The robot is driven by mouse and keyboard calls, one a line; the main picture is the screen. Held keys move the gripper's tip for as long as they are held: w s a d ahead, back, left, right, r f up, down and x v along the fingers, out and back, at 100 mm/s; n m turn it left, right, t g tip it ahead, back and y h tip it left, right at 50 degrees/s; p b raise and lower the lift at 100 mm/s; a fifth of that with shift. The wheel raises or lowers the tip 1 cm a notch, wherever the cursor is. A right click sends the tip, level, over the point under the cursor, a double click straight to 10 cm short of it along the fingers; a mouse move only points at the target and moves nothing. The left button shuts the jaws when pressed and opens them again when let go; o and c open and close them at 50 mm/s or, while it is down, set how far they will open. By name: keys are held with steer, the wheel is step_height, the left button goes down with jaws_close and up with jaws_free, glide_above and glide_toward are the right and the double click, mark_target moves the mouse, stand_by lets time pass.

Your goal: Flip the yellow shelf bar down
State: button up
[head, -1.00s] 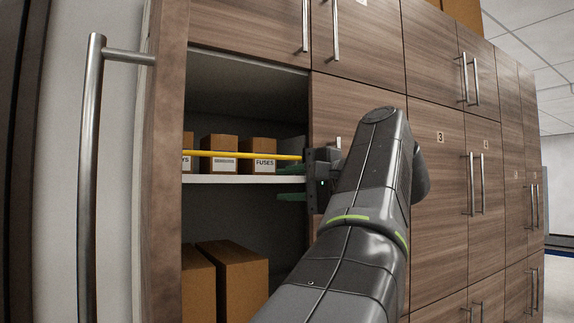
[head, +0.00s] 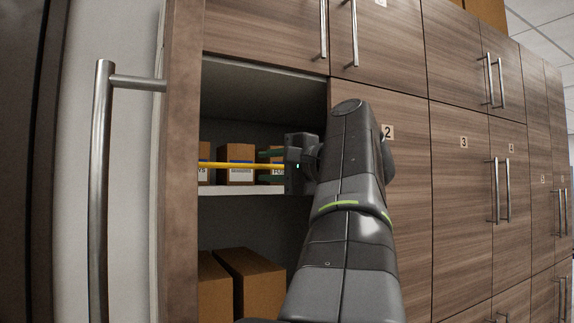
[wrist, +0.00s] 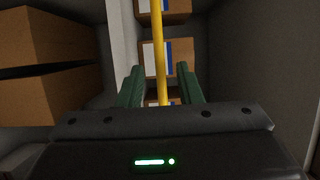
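The yellow shelf bar (head: 230,165) runs level across the front of the small boxes on the shelf, a little above the shelf board. It also shows in the wrist view (wrist: 158,45), running lengthwise between the fingers. My gripper (head: 270,166) is at the bar's right part, inside the open cabinet. Its green fingers are apart, one above and one below the bar. In the wrist view my gripper (wrist: 160,88) shows a gap between each finger and the bar. The bar's right end is hidden behind the gripper body.
Small labelled boxes (head: 237,155) stand on the white shelf board (head: 240,190) behind the bar. Larger cardboard boxes (head: 250,283) stand below. A long metal handle (head: 103,190) is at the left. Closed wooden doors (head: 460,200) line the right.

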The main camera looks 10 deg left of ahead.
mark_target(260, 166)
steer(key=shift+p+x, duration=0.5)
steer(key=shift+x, duration=2.3)
jaws_close()
